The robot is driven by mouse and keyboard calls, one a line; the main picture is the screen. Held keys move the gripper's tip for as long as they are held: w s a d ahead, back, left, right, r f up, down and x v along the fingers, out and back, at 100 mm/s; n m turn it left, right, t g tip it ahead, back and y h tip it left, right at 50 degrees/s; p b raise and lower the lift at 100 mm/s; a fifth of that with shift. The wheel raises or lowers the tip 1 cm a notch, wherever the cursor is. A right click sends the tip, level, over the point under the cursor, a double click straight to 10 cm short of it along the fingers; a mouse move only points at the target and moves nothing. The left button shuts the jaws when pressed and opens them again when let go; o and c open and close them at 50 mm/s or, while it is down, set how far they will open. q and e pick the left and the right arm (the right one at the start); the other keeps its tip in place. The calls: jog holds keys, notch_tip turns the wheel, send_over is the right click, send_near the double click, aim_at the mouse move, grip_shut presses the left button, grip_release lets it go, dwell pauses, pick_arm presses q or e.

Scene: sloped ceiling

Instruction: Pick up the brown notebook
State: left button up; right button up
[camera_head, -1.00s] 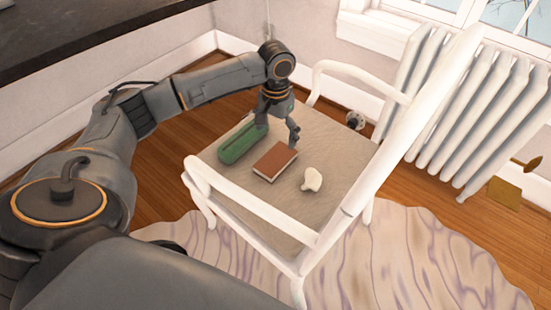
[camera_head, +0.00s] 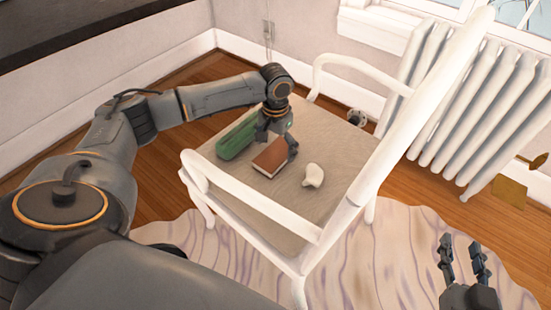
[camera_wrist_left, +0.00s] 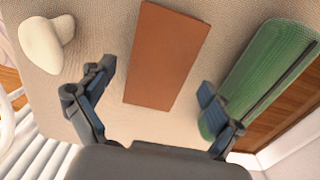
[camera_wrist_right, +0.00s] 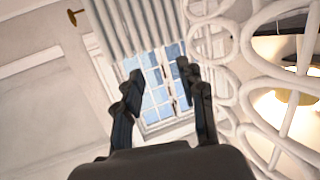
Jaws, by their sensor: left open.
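The brown notebook (camera_head: 270,160) lies flat on the beige seat of the white chair, between a green case and a small white object. In the left wrist view the notebook (camera_wrist_left: 165,55) lies ahead of and between the open fingers. My left gripper (camera_head: 277,148) is open and empty, above the far end of the notebook; in its wrist view the fingers (camera_wrist_left: 158,85) are spread wider than the notebook. My right gripper (camera_head: 463,252) is open and empty at the lower right, away from the chair; its fingers (camera_wrist_right: 160,82) stand apart in its wrist view.
The green case (camera_head: 236,138) lies close to the notebook's left side, and the white object (camera_head: 313,175) to its right. The chair's white armrests (camera_head: 250,195) and backrest (camera_head: 415,110) surround the seat. A white radiator (camera_head: 478,115) stands behind the chair.

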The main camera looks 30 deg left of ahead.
pick_arm(q)
notch_tip(320, 180, down, 2)
jog(key=shift+f+b, duration=0.2)
jog(key=shift+b, duration=0.15)
pick_arm(e)
jog(key=r+t, duration=0.2)
jog(key=r, duration=0.1)
jog(key=w+a+r+y, duration=0.1)
jog(key=r, duration=0.1)
jog(key=shift+t, duration=0.4)
pick_arm(q)
jog(key=c, duration=1.3)
jog(key=shift+r, duration=0.1)
pick_arm(e)
jog(key=shift+f, duration=0.1)
